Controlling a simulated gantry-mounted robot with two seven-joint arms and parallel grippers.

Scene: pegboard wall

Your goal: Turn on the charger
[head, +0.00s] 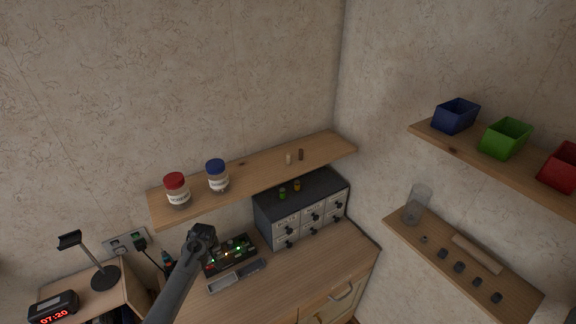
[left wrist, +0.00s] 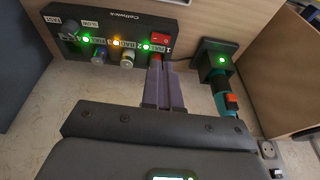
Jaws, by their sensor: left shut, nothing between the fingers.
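The charger is a dark box with lit lamps on the counter in the head view (head: 229,256). In the left wrist view its dark panel (left wrist: 110,24) shows green and orange lamps, and a red rocker switch (left wrist: 160,39) sits at its right end. My left gripper (head: 203,238) is shut and empty, in front of the charger. In the left wrist view its fingertips (left wrist: 156,62) are just below the red switch; I cannot tell whether they touch it. Two round cylinder ends show low on the panel. My right gripper is not in view.
A teal-handled tool (left wrist: 229,101) stands in a dark dock with a green lamp (left wrist: 217,58), right of the charger in the wrist view. A wooden shelf (head: 255,176) with two jars hangs above the counter. A drawer cabinet (head: 301,207) stands right of the charger.

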